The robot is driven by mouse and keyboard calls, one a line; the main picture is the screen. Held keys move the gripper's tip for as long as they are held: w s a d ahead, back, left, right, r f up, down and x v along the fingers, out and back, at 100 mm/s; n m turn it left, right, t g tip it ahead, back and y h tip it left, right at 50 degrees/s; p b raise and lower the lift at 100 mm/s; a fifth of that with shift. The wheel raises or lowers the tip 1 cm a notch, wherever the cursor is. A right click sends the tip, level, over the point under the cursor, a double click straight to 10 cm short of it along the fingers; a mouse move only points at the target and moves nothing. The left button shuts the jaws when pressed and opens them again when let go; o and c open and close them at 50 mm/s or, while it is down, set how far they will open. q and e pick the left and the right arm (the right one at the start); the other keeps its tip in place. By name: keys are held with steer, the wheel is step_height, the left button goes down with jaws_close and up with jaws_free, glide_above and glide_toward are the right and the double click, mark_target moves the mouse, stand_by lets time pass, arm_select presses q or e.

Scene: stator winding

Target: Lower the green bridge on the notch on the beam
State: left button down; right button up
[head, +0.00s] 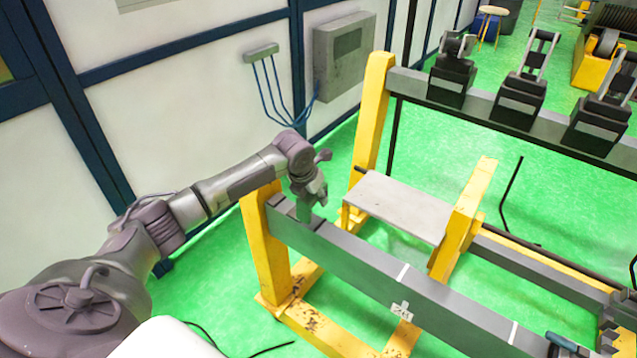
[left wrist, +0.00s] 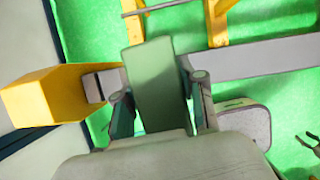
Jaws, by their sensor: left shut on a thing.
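My left gripper (head: 308,203) is at the left end of the near grey beam (head: 370,268), beside the top of a yellow post. In the left wrist view the gripper (left wrist: 160,108) is shut on the green bridge (left wrist: 151,72), a flat, dull green block between its two fingers. The bridge lies across the line of the beam (left wrist: 265,58) and covers part of it. I cannot tell whether the bridge touches the beam. The notch under it is hidden. In the head view the bridge (head: 304,210) shows only as a small piece below the fingers. My right gripper is out of view.
A yellow post (head: 265,245) supports the beam's left end. A grey plate (head: 400,207) lies behind the beam between yellow frame parts. A farther beam (head: 480,103) carries several dark clamp units. A wall with a grey box (head: 340,55) stands behind the arm.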

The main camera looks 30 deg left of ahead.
arm_select(q)
steer(key=shift+w+a+r+m, duration=0.25)
steer(key=shift+w+a+m, duration=0.1)
steer(key=shift+w+m, duration=0.05)
steer(key=shift+s+f+b, duration=0.1)
steer(key=shift+f+b, duration=0.75)
steer(key=shift+b, duration=0.05)
step_height(320, 180, down, 3)
steer(key=b, duration=0.3)
steer(key=shift+f, duration=0.2)
steer(key=shift+r, duration=0.3)
steer(key=shift+f, duration=0.15)
steer(key=shift+w, duration=0.2)
steer(key=shift+d+f, duration=0.1)
steer(key=shift+p, duration=0.5)
